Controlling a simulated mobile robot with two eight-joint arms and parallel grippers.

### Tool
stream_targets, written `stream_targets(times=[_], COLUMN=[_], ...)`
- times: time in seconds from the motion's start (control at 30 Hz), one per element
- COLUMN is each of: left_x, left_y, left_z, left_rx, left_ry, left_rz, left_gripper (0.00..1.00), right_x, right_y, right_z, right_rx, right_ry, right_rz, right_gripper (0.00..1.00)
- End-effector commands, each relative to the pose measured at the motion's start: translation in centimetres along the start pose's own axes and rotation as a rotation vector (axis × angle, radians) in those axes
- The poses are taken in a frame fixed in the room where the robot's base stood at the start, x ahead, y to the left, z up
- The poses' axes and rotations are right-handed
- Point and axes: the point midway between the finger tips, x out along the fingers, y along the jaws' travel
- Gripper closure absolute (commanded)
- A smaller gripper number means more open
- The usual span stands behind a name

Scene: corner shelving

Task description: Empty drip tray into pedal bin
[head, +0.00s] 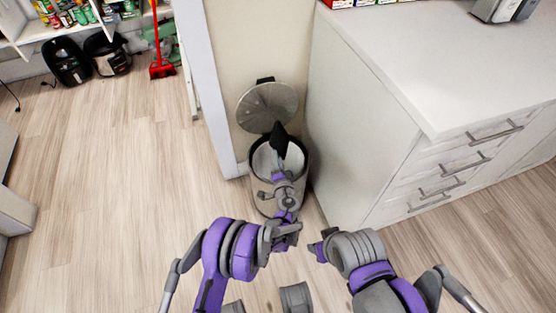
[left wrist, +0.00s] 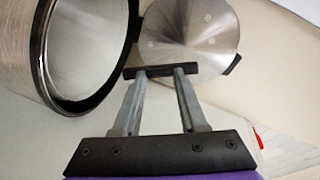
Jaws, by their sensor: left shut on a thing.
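The pedal bin (head: 258,192) stands on the floor between the wall end and the white cabinet. Its round metal lid (head: 267,106) is up. My left gripper (head: 279,160) is over the bin's open mouth, shut on a black, flat thing that looks like the drip tray (head: 279,139). The tray appears steeply tilted. In the left wrist view the tray (left wrist: 205,67) shows edge-on, as a dark bar across the fingertips (left wrist: 160,72), with the bin (left wrist: 28,60) at left and the lid (left wrist: 190,30) behind. Any contents are hidden.
The white cabinet (head: 365,125) with drawers stands close to the bin's right. A wall end (head: 222,90) is at its left. A red broom or dustpan (head: 161,55) and black appliances (head: 105,55) are at the back left. The wood floor (head: 110,170) at left is clear.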

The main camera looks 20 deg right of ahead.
Motion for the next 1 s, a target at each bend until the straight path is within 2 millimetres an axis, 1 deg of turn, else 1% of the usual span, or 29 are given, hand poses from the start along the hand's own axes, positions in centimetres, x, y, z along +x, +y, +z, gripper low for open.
stream_targets(times=[0.03,0.1,0.2,0.47,0.73,1.0], left_x=[-0.03,-0.02,-0.02,0.00,0.09,0.06], left_y=[-0.40,-0.49,-0.48,-0.49,-0.91,-0.94], left_z=[0.07,0.10,0.05,0.06,0.31,0.20], left_rx=[-0.060,-0.133,-0.187,-0.202,-0.440,-0.468], left_ry=[-0.003,-0.003,-0.001,-0.001,-0.004,-0.002], left_rz=[0.023,0.053,0.074,0.081,0.175,0.187], left_gripper=[1.00,1.00,1.00,1.00,1.00,1.00], right_x=[-0.19,-0.28,-0.31,-0.30,-0.06,-0.05], right_y=[0.00,0.00,0.00,0.00,0.00,0.00], right_z=[-0.04,-0.05,-0.06,-0.06,-0.01,-0.01], right_rx=[0.000,0.000,0.000,0.000,0.000,0.000], right_ry=[0.000,0.000,0.000,0.000,0.000,0.000], right_rz=[0.000,0.000,0.000,0.000,0.000,0.000], right_gripper=[0.50,0.50,0.50,0.50,0.50,0.50])
